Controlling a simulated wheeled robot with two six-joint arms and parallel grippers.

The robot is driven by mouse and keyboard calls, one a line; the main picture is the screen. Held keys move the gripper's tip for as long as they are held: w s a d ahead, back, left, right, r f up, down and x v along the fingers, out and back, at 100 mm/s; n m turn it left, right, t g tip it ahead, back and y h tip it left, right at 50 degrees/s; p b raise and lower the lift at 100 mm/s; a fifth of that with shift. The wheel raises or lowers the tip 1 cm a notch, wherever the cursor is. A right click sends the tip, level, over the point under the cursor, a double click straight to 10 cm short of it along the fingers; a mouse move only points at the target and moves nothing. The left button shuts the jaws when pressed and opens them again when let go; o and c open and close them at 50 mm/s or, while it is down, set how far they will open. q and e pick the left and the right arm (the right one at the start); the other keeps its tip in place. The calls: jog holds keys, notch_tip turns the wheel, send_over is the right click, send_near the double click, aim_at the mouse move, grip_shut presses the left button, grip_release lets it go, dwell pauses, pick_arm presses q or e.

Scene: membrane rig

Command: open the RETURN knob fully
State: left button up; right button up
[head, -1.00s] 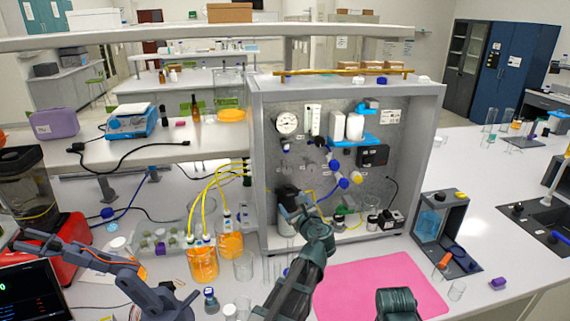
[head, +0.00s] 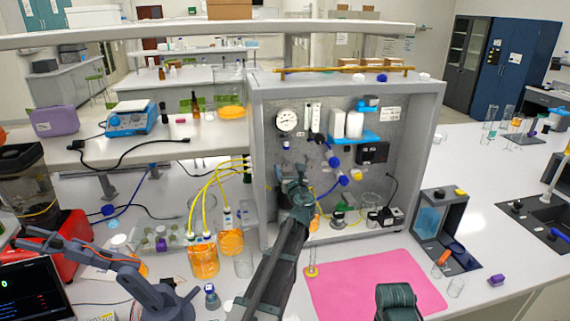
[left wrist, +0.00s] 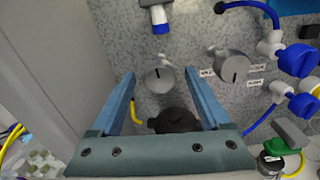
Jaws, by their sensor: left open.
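Two grey round knobs with dark pointer lines sit on the speckled panel in the left wrist view: a left knob (left wrist: 158,78) and a right knob (left wrist: 231,68). Small labels flank the right knob, but I cannot read them, so I cannot tell which is RETURN. My left gripper (left wrist: 160,74) is open, its blue fingers on either side of the left knob in the picture. I cannot tell whether they touch it. In the head view my left gripper (head: 296,180) is in front of the panel and hides the knobs.
Blue valves (head: 343,181) and tubing are right of the gripper. A black round part (left wrist: 174,121) is below the left knob. A gauge (head: 287,121) is above. Beakers of orange liquid (head: 203,261) stand left, a pink mat (head: 380,285) in front.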

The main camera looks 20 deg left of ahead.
aim_at(285, 162)
pick_arm(q)
jog(key=shift+x, duration=2.4)
jog(key=shift+c, duration=0.2)
grip_shut()
